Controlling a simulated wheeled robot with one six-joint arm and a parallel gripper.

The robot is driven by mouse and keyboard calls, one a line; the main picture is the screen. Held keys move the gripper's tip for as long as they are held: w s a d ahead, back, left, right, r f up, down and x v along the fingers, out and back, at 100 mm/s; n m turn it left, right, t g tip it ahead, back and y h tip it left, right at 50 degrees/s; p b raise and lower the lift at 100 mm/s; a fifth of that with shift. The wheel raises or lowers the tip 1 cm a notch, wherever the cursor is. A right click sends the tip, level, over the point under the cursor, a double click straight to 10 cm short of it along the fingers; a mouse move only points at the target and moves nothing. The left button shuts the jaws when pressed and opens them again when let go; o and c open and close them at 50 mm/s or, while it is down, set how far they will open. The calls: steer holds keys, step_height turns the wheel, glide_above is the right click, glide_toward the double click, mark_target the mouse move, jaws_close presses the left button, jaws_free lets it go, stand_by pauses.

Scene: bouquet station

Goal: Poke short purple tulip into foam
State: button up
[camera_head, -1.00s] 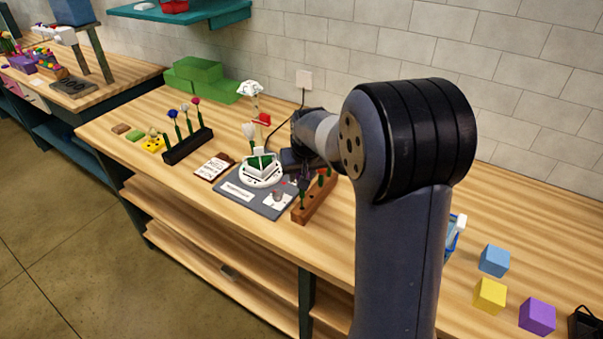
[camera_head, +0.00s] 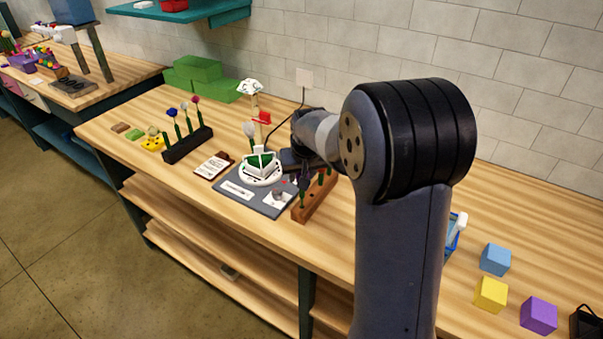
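The green foam (camera_head: 261,160) sits in a white holder (camera_head: 262,179) on a grey mat (camera_head: 233,188). A white flower (camera_head: 249,129) stands upright at the foam's back left; I cannot tell whether it is in the foam. A brown wooden rack (camera_head: 318,202) with green stems stands just right of the mat. My gripper (camera_head: 297,164) is low over the rack's far end, right of the foam. My arm hides part of the rack. I cannot make out a short purple tulip, nor whether the fingers are open or hold anything.
A black rack (camera_head: 187,146) with blue, white and pink flowers stands to the left. A card (camera_head: 215,166) lies between it and the mat. Green blocks (camera_head: 198,72) lie along the wall. Blue (camera_head: 495,260), yellow (camera_head: 490,294) and purple (camera_head: 538,315) cubes lie at right.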

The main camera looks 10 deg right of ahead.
steer(key=shift+f+b, duration=1.15)
steer(key=shift+f, duration=0.15)
stand_by(2.1)
stand_by(0.7)
steer(key=o, duration=0.7)
steer(key=shift+o, duration=0.2)
steer(key=shift+r, duration=0.1)
steer(key=shift+p+v, duration=1.8)
steer(key=shift+v, duration=1.4)
steer(key=shift+o, duration=0.4)
steer(key=o, duration=0.5)
steer(key=shift+c, duration=0.2)
